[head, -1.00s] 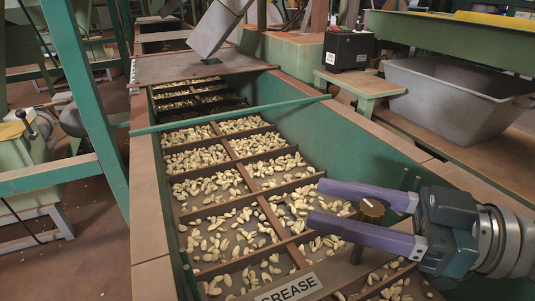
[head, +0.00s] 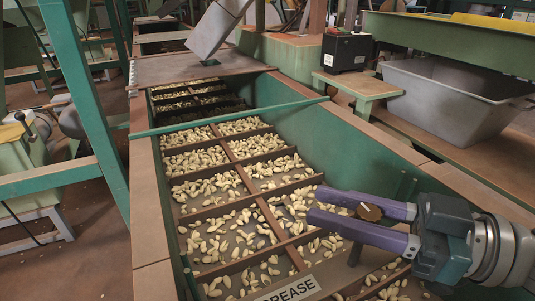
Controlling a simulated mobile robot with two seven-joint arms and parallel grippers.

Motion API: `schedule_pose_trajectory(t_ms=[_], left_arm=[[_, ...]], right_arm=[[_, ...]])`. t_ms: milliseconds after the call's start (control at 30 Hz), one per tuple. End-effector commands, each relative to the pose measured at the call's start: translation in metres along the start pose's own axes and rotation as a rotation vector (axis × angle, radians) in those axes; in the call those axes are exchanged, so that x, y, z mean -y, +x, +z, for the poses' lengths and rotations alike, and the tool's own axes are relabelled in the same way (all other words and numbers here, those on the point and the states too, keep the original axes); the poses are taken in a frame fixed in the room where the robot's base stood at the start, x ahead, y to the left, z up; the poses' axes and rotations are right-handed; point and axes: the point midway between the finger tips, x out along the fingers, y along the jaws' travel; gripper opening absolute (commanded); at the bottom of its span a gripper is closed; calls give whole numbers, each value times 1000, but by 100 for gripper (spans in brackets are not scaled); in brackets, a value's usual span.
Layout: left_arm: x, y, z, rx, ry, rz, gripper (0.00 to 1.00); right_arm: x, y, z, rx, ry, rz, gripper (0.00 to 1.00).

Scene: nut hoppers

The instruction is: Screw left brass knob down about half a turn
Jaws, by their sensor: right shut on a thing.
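The brass knob (head: 369,211) is a small brownish round knob above the nut trough at the lower right of the head view. My right gripper (head: 335,206) reaches in from the right with two long purple fingers. The fingers are closed around the knob, one on its far side and one on its near side. The near finger and the knob's top hide the grip's lower part. A stem (head: 355,254) shows below the near finger. I see only this one knob clearly. My left gripper is not in view.
The green trough (head: 300,128) has brown dividers and several compartments of nuts. A white label ending in "REASE" (head: 290,289) is at the bottom. A grey bin (head: 450,105) and a black box (head: 347,50) stand at the right back. A green post (head: 85,95) rises at left.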

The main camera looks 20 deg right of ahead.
Motion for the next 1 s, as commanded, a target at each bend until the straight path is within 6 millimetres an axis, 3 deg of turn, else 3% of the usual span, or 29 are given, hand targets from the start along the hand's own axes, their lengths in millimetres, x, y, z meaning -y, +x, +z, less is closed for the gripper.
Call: schedule_pose_trajectory(t_ms=[400, 1000], left_arm=[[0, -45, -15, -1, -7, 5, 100], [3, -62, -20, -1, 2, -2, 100]], right_arm=[[-8, -2, -4, 4, 9, 309, 0], [-19, -8, 0, 2, 5, 713, 0]])
